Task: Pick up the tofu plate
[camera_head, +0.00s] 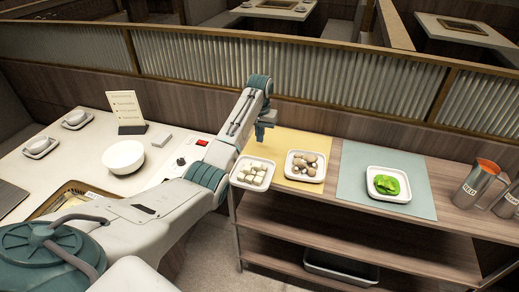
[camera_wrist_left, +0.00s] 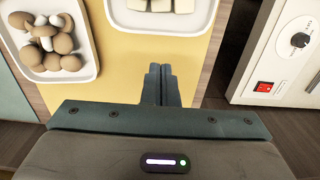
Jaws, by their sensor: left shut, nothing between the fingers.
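The tofu plate (camera_head: 252,187) is a white, rounded square dish with pale tofu cubes on it. It sits at the left end of the shelf top, partly over a yellow mat (camera_head: 262,141). In the left wrist view the tofu plate (camera_wrist_left: 160,30) is at the top, cut off by the frame edge. My left gripper (camera_head: 260,138) hangs above the mat, behind the plate in the head view. Its fingers (camera_wrist_left: 161,72) are shut together, empty and apart from the plate. My right gripper is not in view.
A mushroom plate (camera_head: 306,179) is close to the right of the tofu plate. A plate of greens (camera_head: 388,199) stands on a blue-grey mat (camera_head: 352,163). Metal jugs (camera_head: 474,187) are at the far right. A white table with a bowl (camera_head: 123,157) and a control panel (camera_wrist_left: 290,60) adjoins the shelf.

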